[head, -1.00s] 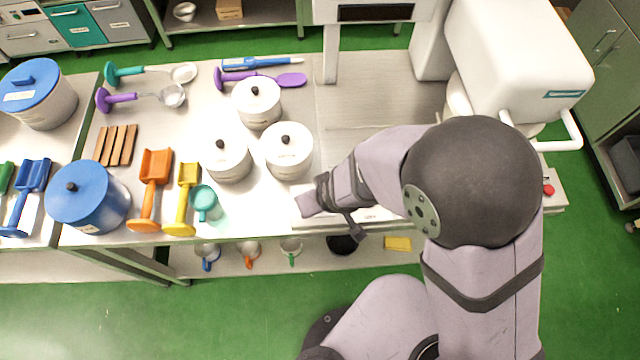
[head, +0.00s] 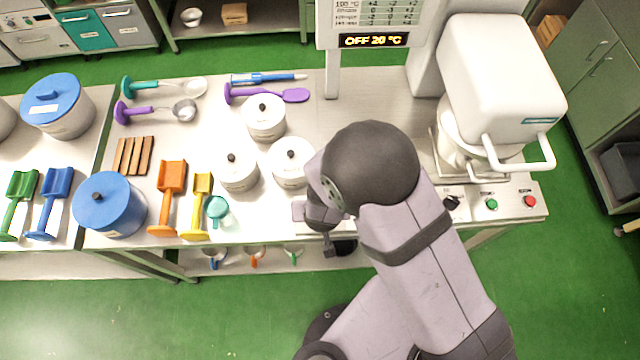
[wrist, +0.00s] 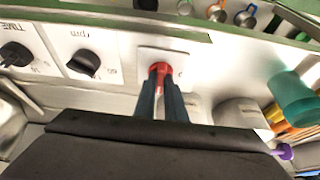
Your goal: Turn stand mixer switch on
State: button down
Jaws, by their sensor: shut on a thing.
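The white stand mixer (head: 505,75) stands at the right of the bench in the head view. A red switch (wrist: 160,68) sits on a pale plate on the front panel in the wrist view. My gripper (wrist: 160,88) has its two dark fingers close together at the red switch, shut on it. The fingers hide its lower part, so I cannot tell its position. In the head view my arm covers the switch and the fingertips.
Beside the switch are an rpm dial (wrist: 84,64) and a time dial (wrist: 15,54). A green button (head: 491,204) and a red button (head: 530,201) sit on the right panel. A display (head: 373,40) reads OFF 20 °C. White lidded pots (head: 266,118) stand left of my arm.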

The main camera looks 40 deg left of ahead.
jog(key=shift+a, duration=0.1)
jog(key=c, duration=1.8)
grip_release()
jog(key=shift+r, duration=0.1)
jog(key=shift+v, duration=3.65)
jog(key=shift+w, duration=0.2)
